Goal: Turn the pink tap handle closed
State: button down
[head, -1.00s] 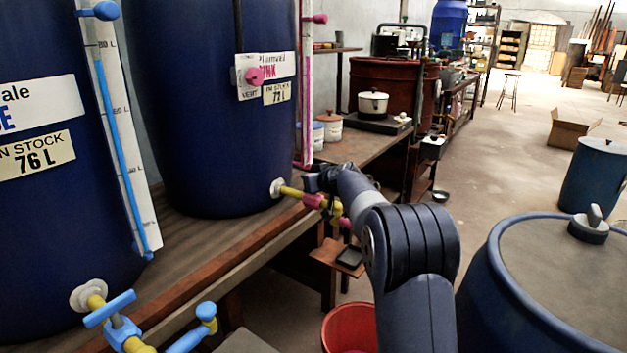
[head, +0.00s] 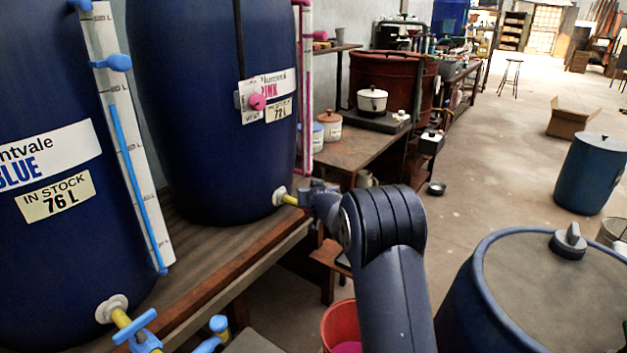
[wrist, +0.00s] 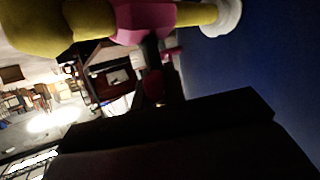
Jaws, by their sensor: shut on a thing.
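The tap's yellow pipe (head: 290,199) comes out of a white flange (head: 279,196) low on the dark blue PINK vat (head: 205,130). My gripper (head: 314,193) is at this tap, and my arm hides most of the tap in the head view. In the wrist view the pink tap body (wrist: 145,18) sits between yellow pipe pieces, close in front of the camera. A dark gripper finger (wrist: 170,130) fills the lower part. My gripper is shut on the pink handle, which is mostly hidden; a small pink piece (wrist: 172,54) shows below the body.
The BLUE vat with its blue-handled tap (head: 137,327) stands at the near left. A red bucket (head: 340,322) with pink in it is below my arm. A lidded blue drum (head: 490,310) is close on the right. Open floor (head: 475,225) lies beyond.

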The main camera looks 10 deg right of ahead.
jog(key=shift+w+a+r+m+h+p, duration=0.1)
jog(key=shift+r+m+h+p, duration=0.35)
jog(key=shift+p, duration=3.15)
jog(key=shift+w+m+h+p, duration=0.1)
jog(key=shift+m+h+p, duration=0.6)
jog(key=shift+p, duration=2.9)
jog(key=m+h+p, duration=0.2)
jog(key=h+p, duration=0.1)
jog(key=p, duration=0.4)
jog(key=shift+f+g, duration=0.1)
jog(key=shift+g, duration=0.3)
jog(key=shift+m+p, duration=0.25)
jog(key=shift+p, duration=0.05)
jog(key=shift+f+m+g+h+p, duration=0.15)
jog(key=shift+m+g+h+p, duration=0.3)
jog(key=shift+m+h, duration=0.4)
jog(key=shift+f+m+g+h+b, duration=0.1)
jog(key=shift+m+g+h+b, duration=0.85)
jog(key=shift+m+h, duration=0.2)
jog(key=shift+s, duration=0.15)
jog(key=c, duration=1.7)
grip_release()
jog(key=shift+c, duration=0.2)
jog(key=shift+o, duration=1.3)
jog(key=shift+f, duration=0.1)
